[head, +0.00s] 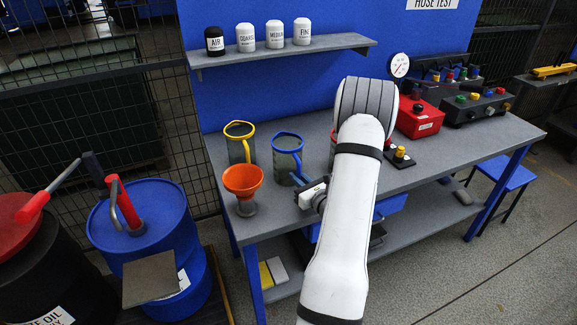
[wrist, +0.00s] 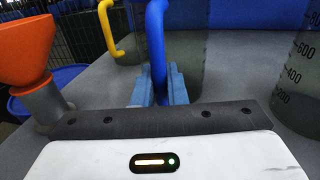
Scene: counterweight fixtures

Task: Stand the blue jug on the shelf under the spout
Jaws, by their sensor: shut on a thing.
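The blue jug (head: 287,164) is a clear grey measuring jug with a blue rim and handle, upright on the workbench (head: 345,200). My gripper (head: 300,182) reaches it from the front right. In the wrist view its two blue fingers (wrist: 160,90) are shut on the jug's blue handle (wrist: 156,40), with the clear body (wrist: 190,50) just beyond. The jug's base is partly hidden by the gripper. A grey plate-like shelf (head: 150,280) sticks out at the front of the blue drum (head: 165,220), at the left. The drum's pump (head: 125,205) has a red handle; its spout end is hard to make out.
An orange funnel (head: 243,180) stands close left of the jug, and a yellow-rimmed jug (head: 239,140) behind it. A red-rimmed jug (head: 333,150) is partly hidden by my arm. A wall shelf (head: 285,53) with several small bottles hangs above. A black drum (head: 40,255) stands far left.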

